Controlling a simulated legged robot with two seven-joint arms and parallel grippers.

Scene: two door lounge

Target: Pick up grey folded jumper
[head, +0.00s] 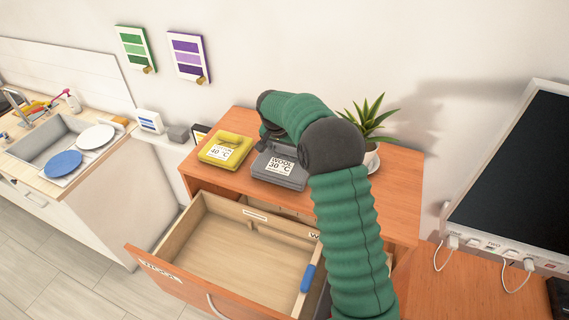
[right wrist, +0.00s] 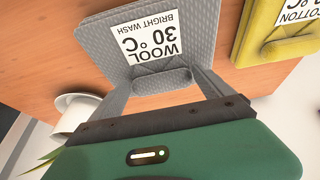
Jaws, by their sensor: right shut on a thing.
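The grey folded jumper (head: 287,178) lies at the top of the wooden cabinet, with a white label reading wool, 30 °C. It also fills the upper middle of the right wrist view (right wrist: 198,72). My right gripper (head: 268,141) reaches down over its back part, partly hidden by my green arm. In the right wrist view the gripper's two grey fingers (right wrist: 162,82) sit on either side of a raised fold, shut on the jumper. I cannot tell whether its underside is clear of the wood. My left gripper is in neither view.
A yellow folded garment (head: 225,149) with a cotton label lies left of the jumper. A potted plant (head: 368,125) stands to the right. Below, an open, mostly empty drawer (head: 220,250) has a blue item on its right edge. A screen (head: 515,160) stands far right.

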